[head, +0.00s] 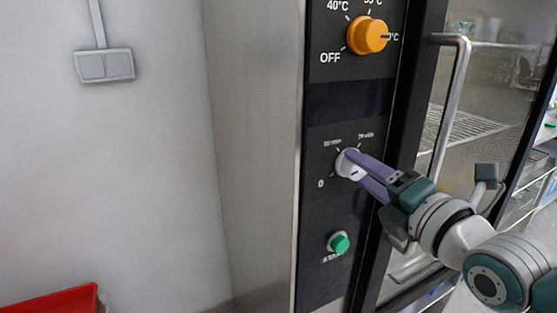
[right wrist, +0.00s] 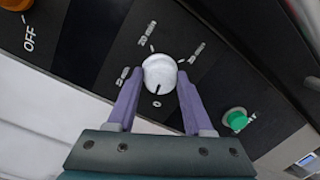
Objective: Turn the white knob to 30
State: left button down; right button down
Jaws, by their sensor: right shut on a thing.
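The white knob (head: 344,166) sits on the black control panel, between the orange knob and the green button. My right gripper (head: 358,169) comes from the right, with its purple fingers shut on the white knob and hiding part of it. In the right wrist view, the white knob (right wrist: 160,68) lies between the fingertips, one on each side. Its dark pointer line there points down toward the 0 mark. Marks for 10, 20 and 30 min stand around it, the 30 min mark to its right. My left gripper is in neither view.
The orange knob (head: 366,36) is above on the panel and the green button (head: 339,243) below. A metal door handle (head: 447,110) stands upright to the right, close to my right arm. A red bin (head: 50,300) is at the lower left.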

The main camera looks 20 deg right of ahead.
jog(key=m+y, duration=0.1)
jog(key=m, duration=0.7)
jog(key=m+y, duration=0.1)
jog(key=m, duration=0.7)
jog(key=m+y, duration=0.1)
jog(key=m, duration=0.7)
jog(key=shift+d+f, duration=0.2)
jog(key=m+b, duration=0.2)
jog(key=m, duration=0.4)
jog(key=shift+f+m+y, duration=0.1)
jog(key=shift+m+y, duration=0.2)
jog(key=shift+m, duration=0.1)
jog(key=m+b, duration=0.2)
jog(key=m, duration=0.3)
jog(key=shift+m+t+b, duration=0.3)
jog(key=shift+t, duration=0.1)
jog(key=m+b, duration=0.1)
jog(key=m, duration=0.4)
jog(key=shift+a+b, duration=0.1)
jog(key=shift+b, duration=0.3)
jog(key=shift+m+h, duration=0.4)
jog(key=shift+m, duration=0.5)
